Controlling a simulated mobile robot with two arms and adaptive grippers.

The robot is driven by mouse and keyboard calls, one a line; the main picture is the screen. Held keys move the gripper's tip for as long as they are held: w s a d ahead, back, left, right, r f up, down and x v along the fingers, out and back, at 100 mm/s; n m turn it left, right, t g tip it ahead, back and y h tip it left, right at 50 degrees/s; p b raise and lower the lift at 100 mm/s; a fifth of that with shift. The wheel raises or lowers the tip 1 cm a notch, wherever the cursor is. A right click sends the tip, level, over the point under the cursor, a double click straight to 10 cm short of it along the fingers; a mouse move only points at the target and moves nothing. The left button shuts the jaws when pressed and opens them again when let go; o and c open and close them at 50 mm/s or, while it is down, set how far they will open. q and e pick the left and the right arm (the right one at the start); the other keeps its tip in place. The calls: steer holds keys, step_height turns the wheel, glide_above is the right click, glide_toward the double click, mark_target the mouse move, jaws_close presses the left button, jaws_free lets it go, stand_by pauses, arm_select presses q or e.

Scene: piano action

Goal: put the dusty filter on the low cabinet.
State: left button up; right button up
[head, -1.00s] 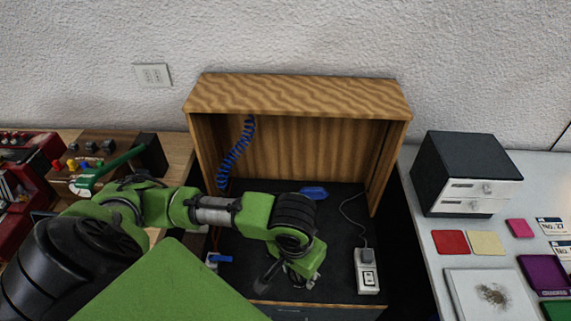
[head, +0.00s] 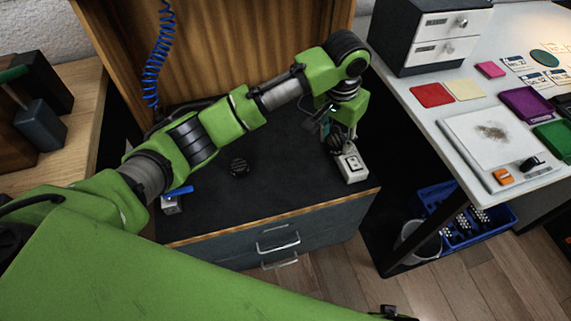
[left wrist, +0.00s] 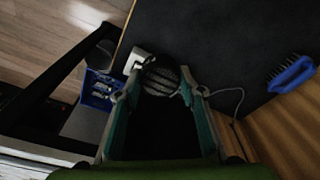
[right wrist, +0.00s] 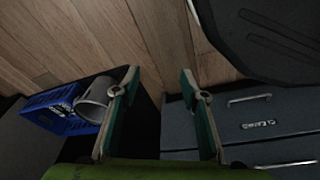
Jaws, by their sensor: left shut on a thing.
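My left gripper (head: 334,124) is shut on a round dark thing with grey ribs, which I take for the dusty filter (left wrist: 160,76). In the head view the filter is small and partly hidden by the fingers. It is over the right part of the low cabinet's dark top (head: 285,180), close to a white switch box (head: 351,165); I cannot tell whether it touches the top.
A blue brush (left wrist: 292,74) lies on the dark top, and a small blue-and-white thing (head: 173,202) sits at its left. A white table (head: 440,115) stands to the right, with a blue crate (head: 470,226) and grey bin (head: 417,240) below.

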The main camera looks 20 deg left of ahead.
arm_select(q)
steer(key=a+f+b, duration=0.1)
steer(key=a+f, duration=0.2)
steer(key=a, duration=0.1)
steer(key=w+a+f, duration=0.1)
steer(key=a+f, duration=0.1)
steer(key=a, duration=0.2)
steer(key=a+f+b, duration=0.1)
steer(key=a+f, duration=0.2)
steer(key=a, duration=0.1)
steer(key=shift+w+a+f+b, duration=0.25)
steer(key=shift+w+f+b, duration=0.05)
steer(key=shift+f, duration=0.05)
steer(key=shift+a+f, duration=0.45)
steer(key=shift+f, duration=0.05)
step_height(320, 180, down, 3)
steer(key=shift+a+f+b, duration=0.1)
steer(key=shift+b, duration=0.45)
arm_select(e)
step_height(320, 180, up, 13)
steer(key=w, duration=0.2)
steer(key=shift+w+r+t, duration=0.15)
steer(key=shift+w+t, duration=0.2)
steer(key=shift+t, duration=0.05)
steer(key=shift+a, duration=0.1)
arm_select(q)
steer(key=o, duration=1.1)
steer(key=shift+o, duration=0.2)
arm_select(e)
steer(key=shift+f, duration=0.2)
